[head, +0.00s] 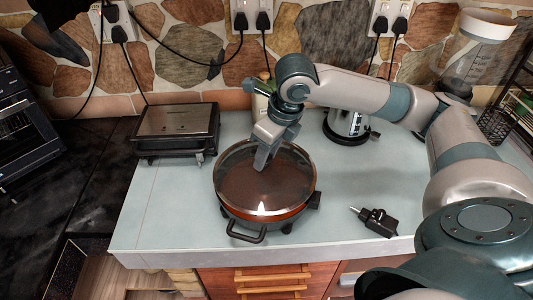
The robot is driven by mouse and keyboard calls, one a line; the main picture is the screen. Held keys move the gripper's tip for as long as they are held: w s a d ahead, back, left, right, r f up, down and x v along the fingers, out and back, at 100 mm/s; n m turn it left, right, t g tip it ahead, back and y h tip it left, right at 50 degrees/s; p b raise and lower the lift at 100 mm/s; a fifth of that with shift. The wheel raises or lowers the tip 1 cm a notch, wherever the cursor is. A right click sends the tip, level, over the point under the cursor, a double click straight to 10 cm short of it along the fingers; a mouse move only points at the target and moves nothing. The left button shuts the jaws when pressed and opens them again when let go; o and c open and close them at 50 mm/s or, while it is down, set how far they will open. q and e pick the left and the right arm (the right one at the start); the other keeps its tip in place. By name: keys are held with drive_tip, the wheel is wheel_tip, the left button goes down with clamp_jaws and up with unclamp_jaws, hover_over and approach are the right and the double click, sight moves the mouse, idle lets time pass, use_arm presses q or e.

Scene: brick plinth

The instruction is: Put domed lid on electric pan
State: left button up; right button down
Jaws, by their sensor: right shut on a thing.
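The electric pan (240,222) is a round black pan with a front handle, standing on the pale countertop in the middle of the head view. The domed lid (235,185) is clear glass with a dark rim and lies over the pan's opening, roughly level. A reddish-brown band shows at the front between lid and pan, and I cannot tell whether the rim touches all round. My right gripper (262,160) reaches down from above and is shut on the lid near its centre; the fingers hide the grasped part. My left gripper is not in view.
A black and steel grill (177,130) stands left of the pan. An appliance with a silver body (347,124) and a bottle (260,100) stand behind. A black plug-like device (378,221) lies at the front right. The counter (345,185) right of the pan is mostly clear.

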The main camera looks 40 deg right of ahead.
drive_tip(key=shift+p, duration=0.5)
idle(0.3)
drive_tip(key=shift+f, duration=0.1)
idle(0.4)
drive_tip(key=shift+f, duration=0.75)
drive_tip(key=shift+f, duration=0.55)
idle(0.7)
drive_tip(key=c, duration=1.2)
unclamp_jaws()
drive_tip(key=shift+b, duration=0.3)
drive_tip(key=b+v, duration=0.2)
drive_tip(key=v, duration=1.5)
drive_tip(key=shift+r, duration=0.2)
